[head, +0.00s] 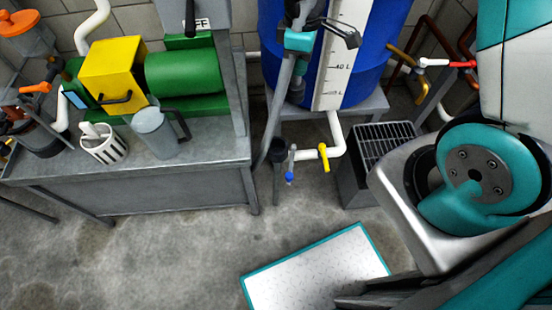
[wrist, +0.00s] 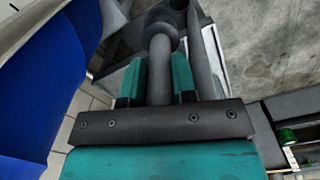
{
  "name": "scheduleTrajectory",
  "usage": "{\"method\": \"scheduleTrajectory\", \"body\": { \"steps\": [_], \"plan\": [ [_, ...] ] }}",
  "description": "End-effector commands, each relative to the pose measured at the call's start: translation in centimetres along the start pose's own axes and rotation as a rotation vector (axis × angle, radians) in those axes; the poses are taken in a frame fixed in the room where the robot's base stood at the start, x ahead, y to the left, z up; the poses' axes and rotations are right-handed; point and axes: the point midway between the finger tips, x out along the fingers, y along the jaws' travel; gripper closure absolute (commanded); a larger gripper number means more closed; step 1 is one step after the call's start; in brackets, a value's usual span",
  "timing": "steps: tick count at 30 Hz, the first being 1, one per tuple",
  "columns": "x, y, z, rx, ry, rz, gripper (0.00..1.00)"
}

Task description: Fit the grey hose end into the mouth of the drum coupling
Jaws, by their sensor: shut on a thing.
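My gripper (head: 298,41) is in front of the blue drum (head: 390,45) in the head view, with teal fingers. In the wrist view, the gripper (wrist: 162,82) is shut on the grey hose end (wrist: 160,58), which lies between its fingers. Beyond the fingertips the grey piece meets a wider dark round part (wrist: 162,24). I cannot tell whether this part belongs to the hose or the coupling. A dark cup-like piece (head: 277,149) stands on a thin post below the gripper in the head view. I cannot clearly identify the drum coupling's mouth.
A white pipe with a yellow valve (head: 323,156) comes from under the drum. A grey bench (head: 200,168) at left carries a green pump (head: 183,72), jug (head: 155,132) and white slotted cup (head: 104,145). A grated box (head: 383,142) stands right. The floor in front is clear around a white mat (head: 318,270).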

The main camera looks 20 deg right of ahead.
Motion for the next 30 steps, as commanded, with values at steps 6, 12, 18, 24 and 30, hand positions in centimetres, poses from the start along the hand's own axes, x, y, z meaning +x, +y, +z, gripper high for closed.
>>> {"method": "scheduleTrajectory", "body": {
  "steps": [6, 12, 18, 24, 30],
  "plan": [
    [2.3, -2.2, -2.6, -0.675, 0.003, 0.005, 1.0],
    [2.0, -3.6, -3.6, -1.038, 0.001, 0.003, 1.0],
    [3.5, -4.1, -3.7, -1.135, -0.002, -0.004, 1.0],
    [9.0, -4.1, -3.6, -1.134, -0.003, -0.007, 1.0],
    [14.4, -4.1, -3.6, -1.132, -0.003, -0.006, 1.0]
  ]
}}
